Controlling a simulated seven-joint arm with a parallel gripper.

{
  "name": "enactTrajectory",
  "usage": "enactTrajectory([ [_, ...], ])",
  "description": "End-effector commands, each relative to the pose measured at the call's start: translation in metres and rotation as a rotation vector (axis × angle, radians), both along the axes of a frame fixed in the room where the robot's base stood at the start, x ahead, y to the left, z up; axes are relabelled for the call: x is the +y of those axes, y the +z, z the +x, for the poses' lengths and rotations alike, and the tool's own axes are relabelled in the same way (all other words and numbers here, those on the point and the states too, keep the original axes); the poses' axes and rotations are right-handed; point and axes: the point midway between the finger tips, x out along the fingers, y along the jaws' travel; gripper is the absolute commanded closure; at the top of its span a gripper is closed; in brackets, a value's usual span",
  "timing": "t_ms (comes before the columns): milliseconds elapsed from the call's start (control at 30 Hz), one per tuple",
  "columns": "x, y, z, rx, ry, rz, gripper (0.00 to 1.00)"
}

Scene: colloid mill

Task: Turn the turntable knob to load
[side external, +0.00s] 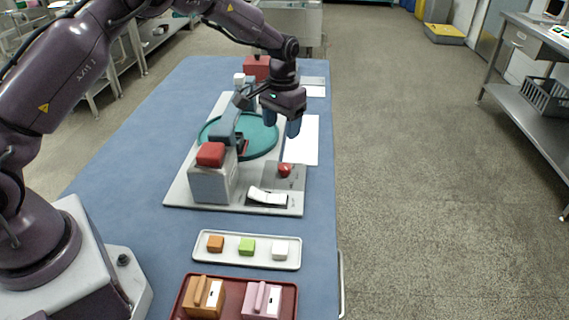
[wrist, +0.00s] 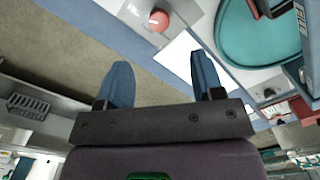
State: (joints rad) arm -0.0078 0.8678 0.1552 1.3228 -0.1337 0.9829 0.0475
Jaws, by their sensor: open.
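The red knob (side external: 284,169) sits on a grey panel at the near right of the mill's light base (side external: 185,192). It also shows at the top of the wrist view (wrist: 159,20); its setting and any load label are too small to read. The teal round turntable (side external: 262,143) lies behind it, and shows at the upper right of the wrist view (wrist: 240,40). My gripper (side external: 281,124) is open and empty, its blue fingers pointing down above the turntable's right edge, behind the knob and apart from it. The fingers also show in the wrist view (wrist: 160,75).
A grey block with a red top (side external: 210,175) and a white rocker switch (side external: 267,197) are near the knob. A white tray (side external: 225,257) with small cubes and a dark red tray (side external: 285,286) with two blocks lie in front. Blue tabletop (side external: 140,135) is free at left.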

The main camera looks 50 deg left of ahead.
Motion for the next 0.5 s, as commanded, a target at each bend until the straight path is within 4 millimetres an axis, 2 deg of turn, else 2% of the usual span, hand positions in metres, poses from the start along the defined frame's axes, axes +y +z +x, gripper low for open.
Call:
enactTrajectory([
  [67, 0.0, 0.007, 0.007, -0.023, -0.003, -0.001, 0.39],
  [167, -0.001, 0.0, 0.007, -0.02, -0.007, -0.004, 0.39],
  [267, -0.001, -0.014, 0.007, -0.018, -0.007, -0.005, 0.39],
  [500, -0.001, -0.065, 0.006, -0.018, -0.008, -0.005, 0.39],
])
